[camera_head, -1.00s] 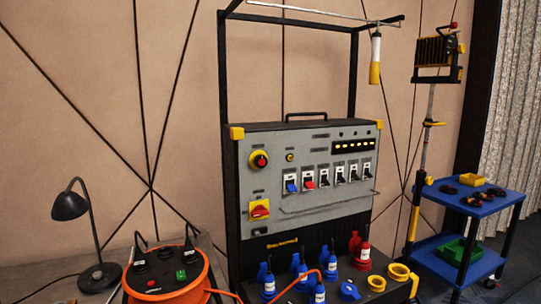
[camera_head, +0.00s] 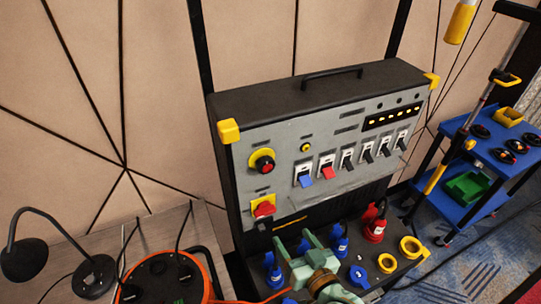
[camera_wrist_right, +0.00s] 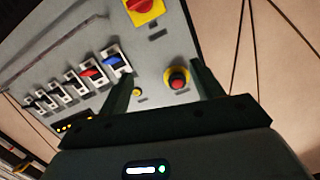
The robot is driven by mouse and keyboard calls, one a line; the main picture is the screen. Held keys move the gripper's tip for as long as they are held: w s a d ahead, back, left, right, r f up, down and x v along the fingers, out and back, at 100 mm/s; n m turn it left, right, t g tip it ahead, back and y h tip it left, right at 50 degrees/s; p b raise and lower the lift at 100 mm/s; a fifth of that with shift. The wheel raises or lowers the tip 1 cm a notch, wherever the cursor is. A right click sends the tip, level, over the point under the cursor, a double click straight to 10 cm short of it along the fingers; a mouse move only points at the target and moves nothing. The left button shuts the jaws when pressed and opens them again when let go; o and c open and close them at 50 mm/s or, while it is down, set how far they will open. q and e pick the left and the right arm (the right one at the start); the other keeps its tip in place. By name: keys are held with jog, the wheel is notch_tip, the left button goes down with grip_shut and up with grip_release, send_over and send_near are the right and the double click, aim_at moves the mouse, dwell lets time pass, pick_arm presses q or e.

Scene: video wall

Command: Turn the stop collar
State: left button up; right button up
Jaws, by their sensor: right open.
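The emergency stop (camera_head: 262,161), a red mushroom button on a yellow collar, sits at the upper left of the grey control panel (camera_head: 330,145). In the right wrist view the stop (camera_wrist_right: 178,79) shows between the fingers, nearer the right-hand finger, some distance beyond them. My right gripper (camera_head: 310,240) is greenish grey, open and empty. In the head view it appears low, over the plugs in front of the panel, below and right of the stop. It touches nothing that I can make out. My left gripper is out of view.
A red and yellow rotary switch (camera_head: 264,207) sits below the stop. A row of switches (camera_head: 350,155) lies to its right. Blue plugs (camera_head: 273,270) and a red plug (camera_head: 375,225) stand in front of the cabinet. An orange cable reel (camera_head: 165,280) stands left; a blue cart (camera_head: 470,210) stands right.

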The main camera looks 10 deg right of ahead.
jog(key=t+p, duration=0.2)
send_near(268, 169)
jog(key=shift+m, duration=0.4)
jog(key=w, duration=0.3)
jog(key=w+a, duration=0.1)
jog(key=w, duration=0.6)
jog(key=shift+a, duration=0.4)
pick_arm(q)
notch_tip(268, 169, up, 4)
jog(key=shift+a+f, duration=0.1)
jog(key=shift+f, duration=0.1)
pick_arm(e)
jog(key=shift+s, duration=0.1)
jog(key=c, duration=1)
